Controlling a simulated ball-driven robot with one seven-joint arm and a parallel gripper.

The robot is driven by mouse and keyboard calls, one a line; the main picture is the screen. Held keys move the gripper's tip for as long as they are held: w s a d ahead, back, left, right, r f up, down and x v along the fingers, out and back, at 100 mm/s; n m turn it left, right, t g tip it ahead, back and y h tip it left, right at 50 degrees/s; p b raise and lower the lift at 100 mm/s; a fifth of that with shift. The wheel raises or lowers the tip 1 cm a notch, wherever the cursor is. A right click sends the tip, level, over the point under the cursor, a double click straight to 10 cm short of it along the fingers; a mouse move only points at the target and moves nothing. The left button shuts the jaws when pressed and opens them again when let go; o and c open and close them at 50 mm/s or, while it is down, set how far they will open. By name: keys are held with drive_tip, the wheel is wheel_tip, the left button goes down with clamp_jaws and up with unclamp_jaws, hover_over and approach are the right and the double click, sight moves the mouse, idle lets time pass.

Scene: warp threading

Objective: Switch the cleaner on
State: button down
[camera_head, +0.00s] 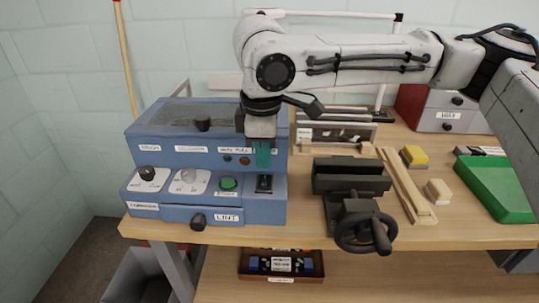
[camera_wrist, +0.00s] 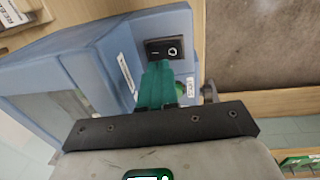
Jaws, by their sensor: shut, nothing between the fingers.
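The cleaner (camera_head: 180,130) is a blue box with a control panel on the left of the bench, and fills the left of the wrist view (camera_wrist: 45,65). Its black rocker switch (camera_head: 264,184) sits at the right end of the panel. In the wrist view the switch (camera_wrist: 163,49) shows a line mark and a round mark. My gripper (camera_head: 263,158) points down above and behind the switch, its teal fingers shut and empty. In the wrist view the fingertips (camera_wrist: 158,66) end close beside the switch's edge; I cannot tell whether they touch.
A green button (camera_head: 228,183), a black knob (camera_head: 147,173) and a pale knob (camera_head: 189,175) lie left of the switch. The lint drawer (camera_head: 228,217) is below. A dark vise (camera_head: 351,180) with a handwheel stands close on the right.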

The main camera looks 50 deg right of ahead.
sight(265, 177)
wheel_tip(265, 177, up, 10)
drive_tip(key=d, duration=0.1)
drive_tip(key=shift+w+r+p, duration=0.25)
drive_tip(key=shift+w+p, duration=0.15)
drive_tip(key=shift+w, duration=0.05)
drive_tip(key=shift+s+f, duration=0.1)
idle(0.3)
